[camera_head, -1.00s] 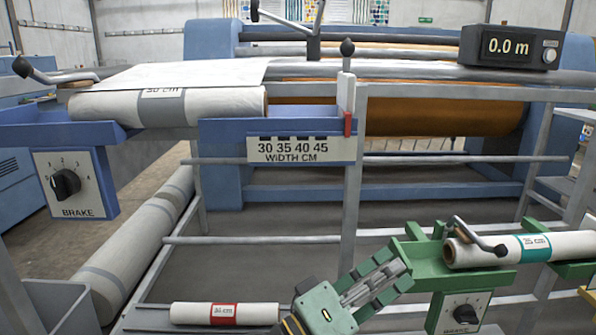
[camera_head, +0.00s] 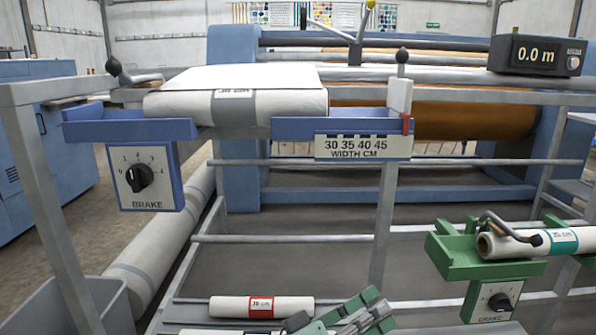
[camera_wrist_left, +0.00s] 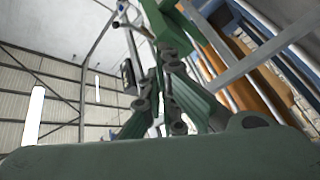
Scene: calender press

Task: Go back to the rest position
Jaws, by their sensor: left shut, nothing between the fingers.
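My left gripper (camera_head: 376,308) shows at the bottom edge of the head view, with green finger links pointing up and to the right. It is shut and empty. It is in front of the lower rails, right of a white roll with a red label (camera_head: 261,307) and below left of the green cradle (camera_head: 470,262). In the left wrist view the fingers (camera_wrist_left: 172,90) point up past the frame toward the roof. My right gripper is not in view.
A blue cradle (camera_head: 188,130) holds a large white roll (camera_head: 240,97). A width gauge (camera_head: 362,147), a brake dial (camera_head: 148,176) and a grey bin (camera_head: 105,300) stand nearby. A roll with a teal label (camera_head: 525,243) lies on the green cradle.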

